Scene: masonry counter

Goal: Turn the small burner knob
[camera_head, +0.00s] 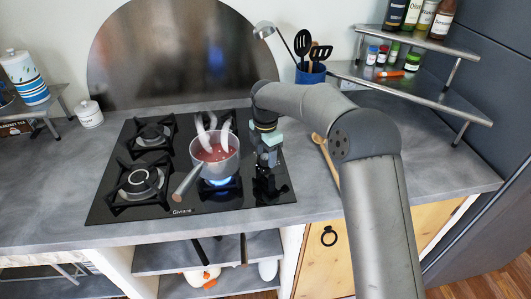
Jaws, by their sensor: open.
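The black glass cooktop (110,200) has several burners. My gripper (266,185) points down over its right edge strip and is open, with nothing visible between the fingers. The dark shapes of the knobs there merge with the gripper, so I cannot pick out the small burner knob or tell whether the fingers touch it. A blue flame (220,182) burns under a saucepan (228,172) holding red, steaming contents.
The saucepan handle (186,183) points front-left. A wooden spoon (323,150) lies on the counter to the right. A blue utensil pot (311,74) stands behind, beside a metal corner shelf (430,95) with jars. A white canister (89,115) stands left.

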